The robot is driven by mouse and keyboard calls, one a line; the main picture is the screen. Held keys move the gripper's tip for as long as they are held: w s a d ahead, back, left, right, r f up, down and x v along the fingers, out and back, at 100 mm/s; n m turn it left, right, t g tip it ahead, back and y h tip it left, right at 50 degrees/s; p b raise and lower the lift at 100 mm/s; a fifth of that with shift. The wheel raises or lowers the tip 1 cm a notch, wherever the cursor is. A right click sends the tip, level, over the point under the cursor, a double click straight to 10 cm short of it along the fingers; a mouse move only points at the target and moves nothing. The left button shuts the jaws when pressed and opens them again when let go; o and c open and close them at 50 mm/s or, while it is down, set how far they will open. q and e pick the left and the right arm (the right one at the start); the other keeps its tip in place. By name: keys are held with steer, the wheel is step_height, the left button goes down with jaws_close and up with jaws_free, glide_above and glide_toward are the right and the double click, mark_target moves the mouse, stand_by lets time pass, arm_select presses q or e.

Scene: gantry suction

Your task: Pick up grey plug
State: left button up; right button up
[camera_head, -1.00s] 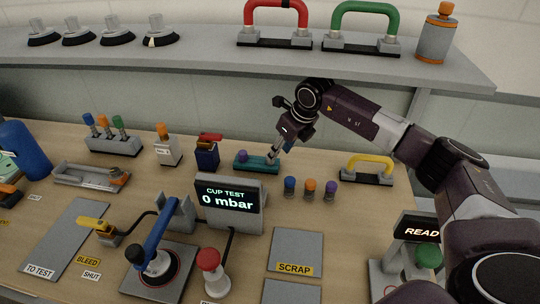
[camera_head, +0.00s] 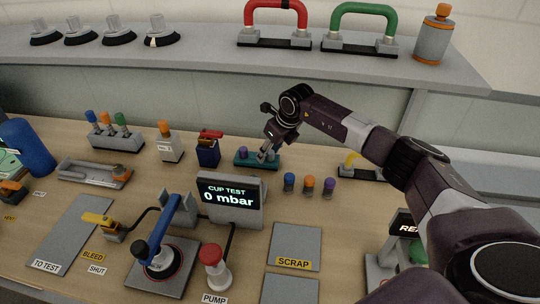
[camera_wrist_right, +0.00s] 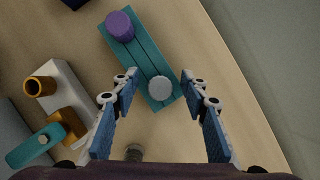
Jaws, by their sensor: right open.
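The grey plug (camera_wrist_right: 160,88) is a round light-grey piece standing on a teal tray (camera_wrist_right: 138,62) in the right wrist view. A purple plug (camera_wrist_right: 120,25) stands at the tray's other end. In the head view the tray (camera_head: 243,163) lies behind the display, with the purple plug (camera_head: 243,152) at its left. My right gripper (camera_head: 266,156) is over the tray's right part there and hides the grey plug. In the wrist view my right gripper (camera_wrist_right: 173,86) is open, its blue-padded fingers on either side of the grey plug, with gaps. My left gripper is not in view.
The display (camera_head: 230,203) reading 0 mbar stands in front of the tray. Blue, orange and purple plugs (camera_head: 309,185) stand to its right. A red-handled dark box (camera_head: 208,150) is left of the tray. The yellow handle (camera_head: 352,160) is partly behind my arm.

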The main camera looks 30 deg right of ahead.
jaws_close()
steer(key=shift+r, duration=0.15)
